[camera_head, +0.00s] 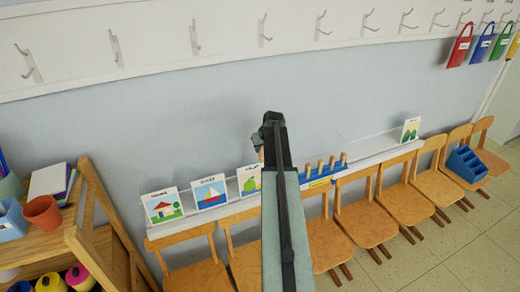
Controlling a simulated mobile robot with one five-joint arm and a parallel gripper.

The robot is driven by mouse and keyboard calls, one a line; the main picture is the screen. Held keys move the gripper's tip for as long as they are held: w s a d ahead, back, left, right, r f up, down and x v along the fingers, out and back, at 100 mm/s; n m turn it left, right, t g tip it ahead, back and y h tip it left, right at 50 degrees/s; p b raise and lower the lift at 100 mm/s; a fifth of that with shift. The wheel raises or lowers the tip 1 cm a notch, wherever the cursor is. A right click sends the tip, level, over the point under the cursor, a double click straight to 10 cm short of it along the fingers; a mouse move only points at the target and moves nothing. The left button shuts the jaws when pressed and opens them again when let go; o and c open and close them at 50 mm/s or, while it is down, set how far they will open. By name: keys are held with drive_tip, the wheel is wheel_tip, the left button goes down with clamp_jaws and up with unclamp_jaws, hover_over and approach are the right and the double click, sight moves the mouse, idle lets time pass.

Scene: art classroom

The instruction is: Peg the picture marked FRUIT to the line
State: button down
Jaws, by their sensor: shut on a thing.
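Picture cards lean in a row on the white ledge (377,147) along the wall: a house card (162,205), a sailboat card (209,191) and a card with a green pear (249,181), the fruit picture. My arm hides the pear card's right side. My gripper (259,141) is above the pear card, in front of the wall, mostly hidden by my arm. It is shut on a small tan thing (261,154), seemingly a wooden peg. A blue rack (325,175) holding several wooden pegs (320,167) stands right of my arm. I see no line.
A landscape card (411,129) stands at the ledge's right end. Several wooden chairs (364,222) line the ledge; one holds a blue caddy (466,164). A wooden shelf (70,240) with a terracotta pot (42,212) is at left. Hooks (265,31) run along the wall above.

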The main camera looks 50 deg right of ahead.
sight(262, 155)
drive_tip(key=shift+s+a+f+b, duration=0.1)
drive_tip(key=shift+s+f+b, duration=0.05)
drive_tip(key=shift+f+b, duration=1.05)
drive_tip(key=shift+s+a+f+b, duration=0.1)
drive_tip(key=shift+s+f+b, duration=0.05)
drive_tip(key=shift+f+b, duration=1)
drive_tip(key=c, duration=1.3)
unclamp_jaws()
drive_tip(key=shift+o, duration=1.2)
drive_tip(key=shift+p+v, duration=3.25)
drive_tip(key=shift+v, duration=0.2)
